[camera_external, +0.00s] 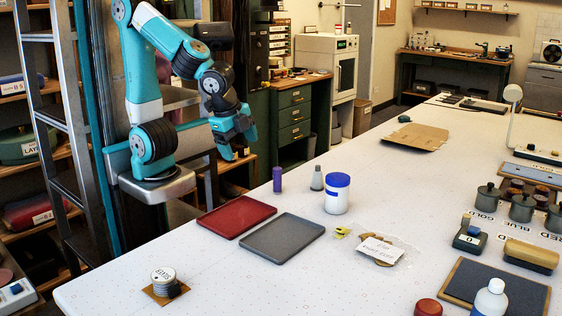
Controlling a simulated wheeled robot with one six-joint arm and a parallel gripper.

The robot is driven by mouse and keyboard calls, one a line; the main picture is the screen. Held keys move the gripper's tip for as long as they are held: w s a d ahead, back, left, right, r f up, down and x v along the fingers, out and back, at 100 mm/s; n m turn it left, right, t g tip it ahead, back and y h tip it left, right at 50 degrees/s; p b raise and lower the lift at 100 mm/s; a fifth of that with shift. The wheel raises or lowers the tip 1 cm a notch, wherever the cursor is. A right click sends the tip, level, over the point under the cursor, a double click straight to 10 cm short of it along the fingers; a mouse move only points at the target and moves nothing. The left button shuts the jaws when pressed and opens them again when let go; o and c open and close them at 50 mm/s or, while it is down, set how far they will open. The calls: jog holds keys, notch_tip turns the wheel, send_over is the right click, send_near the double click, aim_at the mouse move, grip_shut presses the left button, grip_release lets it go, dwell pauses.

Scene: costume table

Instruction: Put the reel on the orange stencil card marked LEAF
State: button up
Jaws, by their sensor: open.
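A short grey-sided cylinder with a white lettered top (164,277), which looks like the reel, stands upright near the front left of the white table. Under it lies a small orange-brown square card (153,294), with its edges and corners showing around the cylinder's base. Any marking on the card is hidden or too small to read. My gripper (236,154) is open and empty, pointing down. It is raised well above and behind the cylinder, apart from it, near the table's left edge.
A red tray (237,212) and a grey tray (282,238) lie right of the cylinder. A purple cylinder (277,179), a grey bottle (317,180) and a blue-lidded jar (337,196) stand behind them. A clear bag (393,254) lies farther right. The table around the card is clear.

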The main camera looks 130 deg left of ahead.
jog(key=s+a+n, duration=0.4)
jog(key=s+n, duration=0.1)
jog(key=n, duration=0.2)
jog(key=shift+s+r+n+g+y, duration=0.25)
jog(key=shift+s+n+g+y, duration=0.05)
jog(key=shift+s+n+y, duration=0.1)
